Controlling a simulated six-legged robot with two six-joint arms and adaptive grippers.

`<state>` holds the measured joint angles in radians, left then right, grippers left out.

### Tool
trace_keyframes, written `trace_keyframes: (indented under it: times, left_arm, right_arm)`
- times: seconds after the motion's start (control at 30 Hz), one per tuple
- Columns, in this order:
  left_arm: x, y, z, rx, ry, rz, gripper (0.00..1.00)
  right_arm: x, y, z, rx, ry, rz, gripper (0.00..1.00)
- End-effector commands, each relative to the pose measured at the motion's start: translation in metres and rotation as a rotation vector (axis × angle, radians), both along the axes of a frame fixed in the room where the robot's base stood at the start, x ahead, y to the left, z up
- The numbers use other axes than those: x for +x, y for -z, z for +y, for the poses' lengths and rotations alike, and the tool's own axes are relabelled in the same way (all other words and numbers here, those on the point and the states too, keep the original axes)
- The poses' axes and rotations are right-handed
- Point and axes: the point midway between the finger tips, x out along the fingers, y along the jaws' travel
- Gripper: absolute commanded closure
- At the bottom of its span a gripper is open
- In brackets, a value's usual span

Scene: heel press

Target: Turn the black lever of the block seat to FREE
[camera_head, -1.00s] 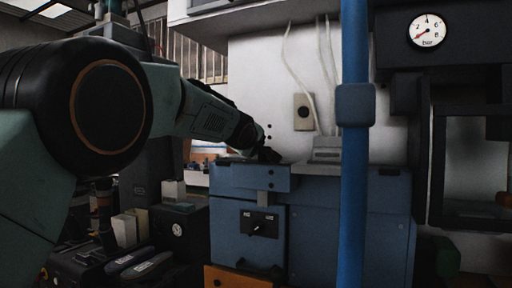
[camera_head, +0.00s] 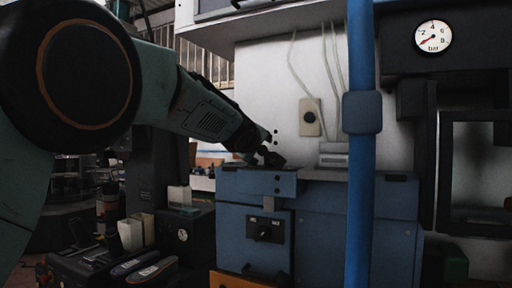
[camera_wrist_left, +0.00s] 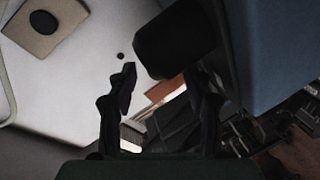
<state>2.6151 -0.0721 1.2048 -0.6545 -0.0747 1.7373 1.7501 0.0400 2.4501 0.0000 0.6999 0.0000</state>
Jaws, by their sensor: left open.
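The blue block seat (camera_head: 255,183) stands at the middle of the head view. A black plate on its front carries a black lever (camera_head: 264,234) below two small white labels that I cannot read. My left gripper (camera_head: 268,155) is over the top of the block seat, above and apart from that plate. In the left wrist view its two fingers (camera_wrist_left: 163,92) are apart with nothing gripped. A blunt black piece (camera_wrist_left: 176,40) shows just beyond the fingers beside the blue surface; I cannot tell whether it is part of the lever. My right gripper is not in view.
A blue vertical post (camera_head: 362,200) stands right of the block seat. A pressure gauge (camera_head: 433,36) is at the upper right. A wall plate (camera_head: 310,117) and pale cables are behind. Dark boxes and several small items (camera_head: 143,268) crowd the lower left.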

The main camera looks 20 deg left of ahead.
Motion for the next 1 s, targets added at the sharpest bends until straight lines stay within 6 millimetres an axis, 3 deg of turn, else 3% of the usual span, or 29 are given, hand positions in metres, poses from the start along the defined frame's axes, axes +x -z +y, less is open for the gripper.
trace_keyframes:
  times: [0.53,1.0]
  left_arm:
    - [-0.036,-0.008,-0.001,0.002,0.001,0.001,0.49]
    - [-0.044,-0.009,-0.001,0.0,0.0,0.004,0.49]
  right_arm:
    - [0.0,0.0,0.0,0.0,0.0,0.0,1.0]
    - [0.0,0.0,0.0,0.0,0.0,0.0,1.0]
